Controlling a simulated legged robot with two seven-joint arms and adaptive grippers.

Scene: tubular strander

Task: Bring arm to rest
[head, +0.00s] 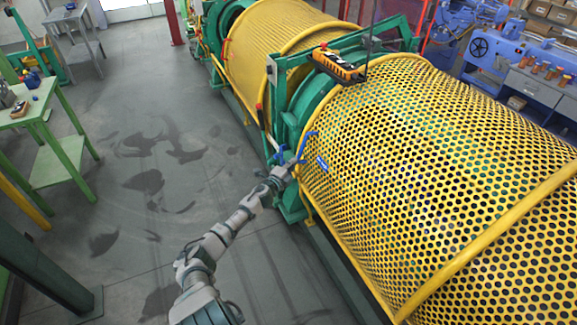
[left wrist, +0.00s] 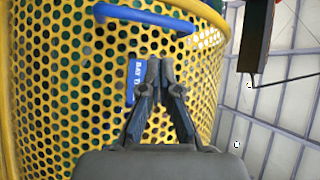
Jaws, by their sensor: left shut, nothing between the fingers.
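My left arm reaches from the bottom of the head view to the near yellow perforated guard (head: 430,150) of the strander. My left gripper (head: 295,161) is at the guard's left end, close to a blue handle (head: 306,146). In the left wrist view the gripper (left wrist: 160,62) has its fingertips together with nothing between them. The blue handle (left wrist: 145,14) is above the fingertips there, and a blue label (left wrist: 136,80) is just left of them, partly hidden. Whether the fingers touch the guard (left wrist: 60,75) is unclear. My right gripper is not in view.
A yellow control box (head: 338,66) hangs over the green frame between the two guards. A green table (head: 45,110) stands at the left, and a grey cart (head: 72,30) behind it. The grey floor (head: 150,220) between table and machine is clear, with dark stains.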

